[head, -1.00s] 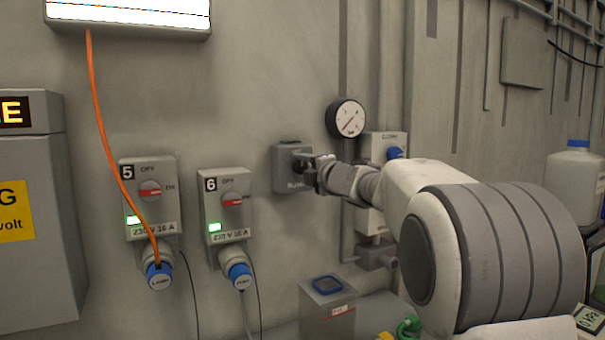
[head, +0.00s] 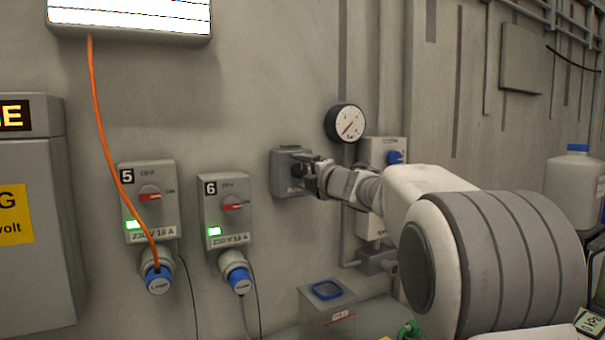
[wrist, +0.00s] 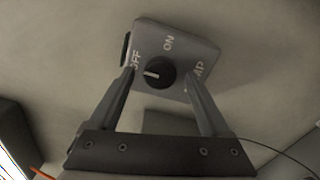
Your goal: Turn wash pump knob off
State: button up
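The wash pump switch is a grey box (head: 281,178) on the wall below the round gauge. In the wrist view the box (wrist: 190,50) carries a black round knob (wrist: 164,78) with a white pointer mark. The mark points left, roughly toward the OFF label (wrist: 136,59); the ON label is above the knob. My gripper (wrist: 158,73) is open, one finger on each side of the knob, with visible gaps on both sides. The left finger partly covers OFF and the right one part of the PUMP label. In the head view my gripper (head: 308,170) hides the knob.
Sockets 5 (head: 150,200) and 6 (head: 227,210), with red switches and lit green lamps, are on the wall to the left. An orange cable (head: 100,115) hangs to socket 5. A pressure gauge (head: 345,123) and a box with a blue knob (head: 396,157) are close to my arm.

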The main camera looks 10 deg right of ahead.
jog(key=shift+s, duration=0.1)
jog(key=v, duration=1.7)
jog(key=shift+s, duration=0.1)
jog(key=shift+r, duration=0.1)
